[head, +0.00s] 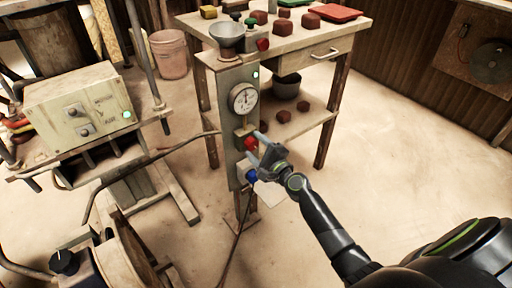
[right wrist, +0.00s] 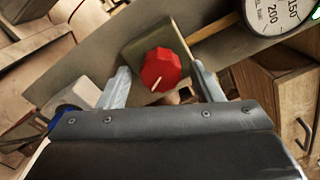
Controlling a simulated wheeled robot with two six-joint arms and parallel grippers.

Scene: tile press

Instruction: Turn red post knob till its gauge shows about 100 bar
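The red knob (head: 250,143) sits on the grey post (head: 238,75), below a round white gauge (head: 243,98). My right gripper (head: 256,152) is at the knob from the right side. In the right wrist view the faceted red knob (right wrist: 160,70), with a pale pointer line, lies between the two fingers of my open gripper (right wrist: 162,84). Gaps show on both sides, so the fingers do not grip it. The gauge (right wrist: 275,15) is cut off there, with 150 and 200 visible. Its reading is too small to tell in the head view. My left gripper is not in view.
A blue knob (head: 252,176) sits below on the post, close under my right gripper. A wooden table (head: 290,44) with red-brown blocks stands behind. A control box (head: 80,103) on a machine stands left. The floor at right is clear.

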